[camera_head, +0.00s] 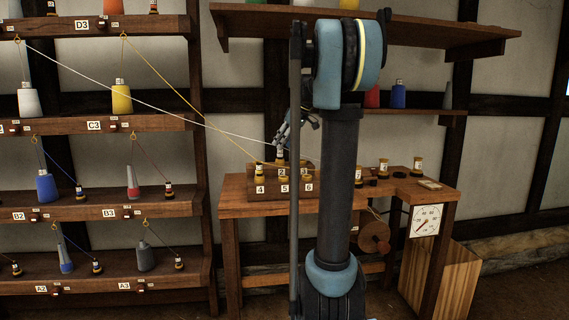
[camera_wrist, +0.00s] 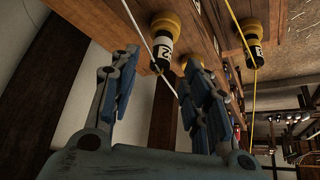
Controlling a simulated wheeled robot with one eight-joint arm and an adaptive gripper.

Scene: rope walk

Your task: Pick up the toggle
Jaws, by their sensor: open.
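Several small yellow-and-black toggles with white bands stand at the wooden block (camera_head: 292,190) on the bench. In the wrist view a toggle marked 2 (camera_wrist: 163,47) lies just beyond and between my fingertips, with a white cord passing beside it. Another toggle (camera_wrist: 253,50) is to its right with a yellow cord. A third yellow part (camera_wrist: 190,60) is partly hidden behind my right finger. My gripper (camera_head: 281,138) is above the block, and in the wrist view (camera_wrist: 163,60) its fingers are apart with nothing held. I cannot tell which toggle the task means.
A white cord (camera_head: 150,95) and a yellow cord (camera_head: 190,95) stretch from the shelves at left to the block. Several small spools (camera_head: 383,167) stand on the bench (camera_head: 235,205) at right. A shelf (camera_head: 440,33) hangs above. A dial (camera_head: 427,220) is on the bench front.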

